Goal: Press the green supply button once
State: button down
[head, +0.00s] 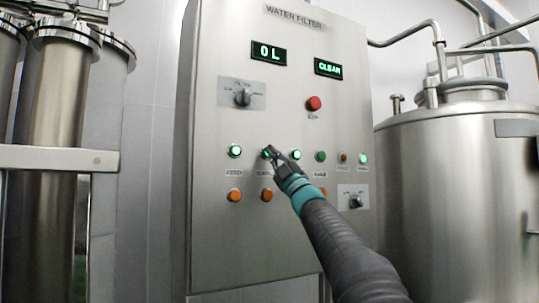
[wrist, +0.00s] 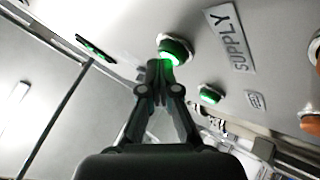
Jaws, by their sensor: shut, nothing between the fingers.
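The green supply button (wrist: 176,46) is lit, with a SUPPLY label (wrist: 229,38) beside it in the wrist view. My gripper (wrist: 160,68) is shut and empty, its fingertips at the edge of the button's lit face. Green light falls on the fingertips. In the head view, my gripper (head: 270,151) reaches up from the lower right to the second green button of the row and covers most of it. I cannot tell whether the fingertips touch the button or stop just short.
The water filter panel (head: 215,260) carries other green buttons (head: 235,151) (head: 320,156), orange buttons (head: 234,195), a red button (head: 314,103) and a selector knob (head: 243,97). Displays read "0 L" (head: 268,53) and "CLEAR" (head: 328,68). A steel tank (head: 450,190) stands right.

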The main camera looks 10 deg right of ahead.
jog(key=shift+s+d+b, duration=0.2)
jog(key=shift+s+b, duration=0.1)
jog(key=shift+s, duration=0.3)
jog(key=shift+s+d+b, duration=0.25)
jog(key=shift+s+b, duration=0.2)
jog(key=shift+s, duration=0.35)
jog(key=shift+s+d+b, duration=0.3)
jog(key=shift+s+b, duration=0.2)
jog(key=shift+s, duration=0.3)
jog(key=shift+s+d+b, duration=0.25)
jog(key=shift+s+b, duration=0.2)
jog(key=shift+s, duration=0.35)
